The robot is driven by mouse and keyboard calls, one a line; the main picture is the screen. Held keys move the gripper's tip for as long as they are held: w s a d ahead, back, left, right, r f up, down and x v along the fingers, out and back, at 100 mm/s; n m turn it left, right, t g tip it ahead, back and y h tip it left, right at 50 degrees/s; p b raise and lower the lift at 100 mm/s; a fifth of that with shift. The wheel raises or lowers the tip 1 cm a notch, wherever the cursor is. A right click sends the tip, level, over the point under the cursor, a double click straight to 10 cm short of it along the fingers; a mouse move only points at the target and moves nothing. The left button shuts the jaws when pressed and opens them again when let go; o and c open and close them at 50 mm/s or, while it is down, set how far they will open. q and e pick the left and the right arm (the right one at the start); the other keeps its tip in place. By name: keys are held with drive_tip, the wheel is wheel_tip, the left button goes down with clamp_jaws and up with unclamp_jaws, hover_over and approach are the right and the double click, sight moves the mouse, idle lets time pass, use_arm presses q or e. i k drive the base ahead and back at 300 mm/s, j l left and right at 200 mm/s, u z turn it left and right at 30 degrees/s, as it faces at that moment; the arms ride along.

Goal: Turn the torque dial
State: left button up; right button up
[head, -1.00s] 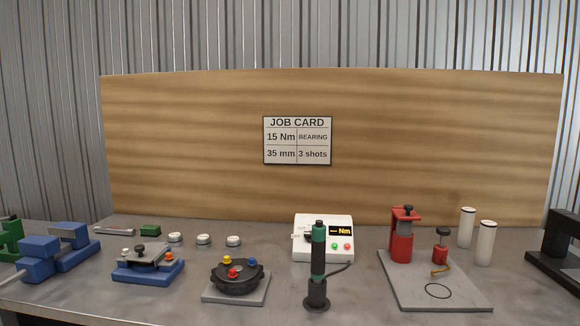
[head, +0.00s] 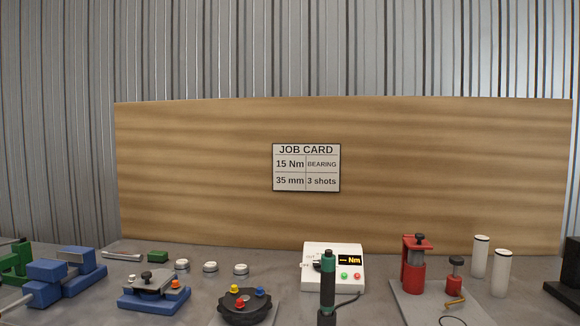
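The torque controller (head: 332,278) is a white box at the middle right of the bench. Its display (head: 349,260) shows orange "Nm" text, with a green and a red button below. The dark torque dial (head: 326,262) is on the left of the box's face, partly hidden by the green and black screwdriver (head: 328,285) standing upright in front. The job card (head: 306,167) on the wooden board reads 15 Nm, bearing, 35 mm, 3 shots. Neither of my grippers is in view.
A blue fixture (head: 154,293) and a black round fixture with coloured knobs (head: 245,305) stand to the left. A red press (head: 414,265) on a grey plate and two white cylinders (head: 481,257) stand to the right. Several silver discs (head: 210,267) lie behind the fixtures.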

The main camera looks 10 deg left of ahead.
sight(317, 263)
drive_tip(key=i+l, duration=0.15)
drive_tip(key=l, duration=0.25)
drive_tip(key=i+l, duration=0.15)
drive_tip(key=l, duration=0.25)
drive_tip(key=i+l, duration=0.15)
drive_tip(key=l, duration=0.25)
drive_tip(key=i+l+u, duration=0.1)
drive_tip(key=l+u, duration=0.5)
drive_tip(key=i, duration=0.05)
